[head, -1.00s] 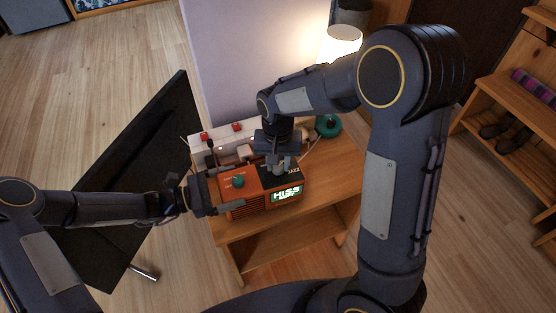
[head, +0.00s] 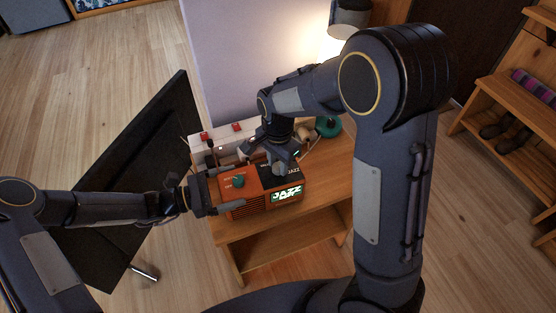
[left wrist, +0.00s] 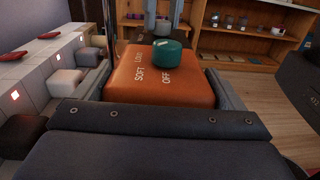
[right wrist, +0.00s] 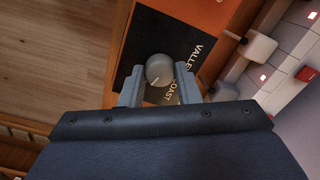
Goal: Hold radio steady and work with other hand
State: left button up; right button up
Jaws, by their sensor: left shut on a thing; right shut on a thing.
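The orange radio (head: 258,187) sits on the wooden stand. Its lit display (head: 287,194) reads "JAZZ" with a smaller line below. My left gripper (head: 212,192) is shut across the radio's left end; in the left wrist view its fingers flank the orange body (left wrist: 135,85). A green knob (left wrist: 166,52) there sits among OFF, SOFT and LOUD. My right gripper (head: 281,163) points down onto the top. In the right wrist view its fingers are shut on a round grey knob (right wrist: 159,70) on a dark dial plate (right wrist: 150,40) lettered VALLEY and COAST.
A white tiled strip (left wrist: 57,57) with red switches and plugs lies behind the radio. A lit lamp (head: 340,45) with a green base (head: 328,126) stands behind right. A large dark panel (head: 130,160) leans at left. Bare stand top (head: 335,170) lies right of the radio.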

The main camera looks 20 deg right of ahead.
jog(key=shift+d, duration=0.1)
dwell(0.3)
jog(key=o, duration=1)
jog(key=shift+r, duration=0.1)
notch_tip(320, 180, up, 12)
jog(key=shift+r, duration=0.1)
notch_tip(320, 180, up, 7)
send_over(278, 166)
dwell(0.6)
